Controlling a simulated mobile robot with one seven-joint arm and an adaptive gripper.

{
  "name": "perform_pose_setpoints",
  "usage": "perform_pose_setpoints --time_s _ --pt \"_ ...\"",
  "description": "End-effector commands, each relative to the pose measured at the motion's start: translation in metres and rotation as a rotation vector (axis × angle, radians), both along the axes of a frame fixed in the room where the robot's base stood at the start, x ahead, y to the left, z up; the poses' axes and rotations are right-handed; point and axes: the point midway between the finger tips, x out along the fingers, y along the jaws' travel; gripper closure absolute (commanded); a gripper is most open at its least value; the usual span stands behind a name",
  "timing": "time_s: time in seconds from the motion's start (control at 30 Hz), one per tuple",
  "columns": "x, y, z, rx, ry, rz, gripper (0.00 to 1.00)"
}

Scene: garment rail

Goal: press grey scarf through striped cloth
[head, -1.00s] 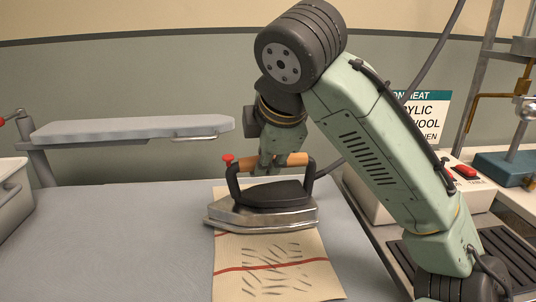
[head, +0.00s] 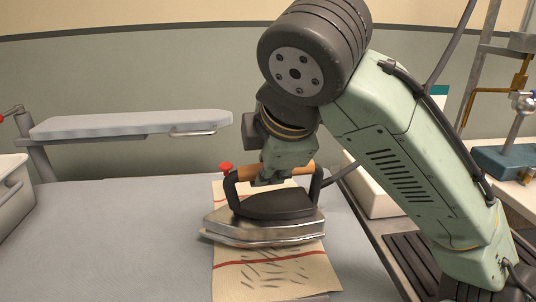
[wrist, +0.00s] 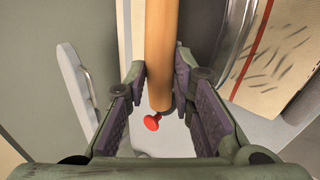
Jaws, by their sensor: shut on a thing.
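My gripper (head: 272,180) is shut on the wooden handle of a metal iron (head: 268,230). The wrist view shows the handle (wrist: 162,45) between my two fingers, with a red knob (wrist: 152,122) at its end. The striped cloth (head: 232,283), cream with red stripes and dark marks, lies on the grey ironing surface. It also shows in the wrist view (wrist: 270,65). The iron is over the cloth's middle, covering part of it; I cannot tell whether its sole touches the cloth. I cannot make out a grey scarf.
A narrow grey sleeve board (head: 130,124) stands out at the back left. A white bin (head: 10,200) is at the left edge. A pale box (head: 370,190) and a dark slatted rack (head: 408,262) are at the right. The grey surface (head: 110,240) left of the cloth is clear.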

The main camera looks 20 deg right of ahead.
Motion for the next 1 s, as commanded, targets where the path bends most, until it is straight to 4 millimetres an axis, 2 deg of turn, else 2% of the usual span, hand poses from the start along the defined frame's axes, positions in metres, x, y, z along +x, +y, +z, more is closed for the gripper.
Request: perform_pose_setpoints --time_s 0.27,1.0 --pt "-0.0119 0.0034 0.0021 0.001 -0.006 -0.002 1.0" --pt "-0.0118 0.0035 -0.007 0.002 -0.005 -0.002 1.0"
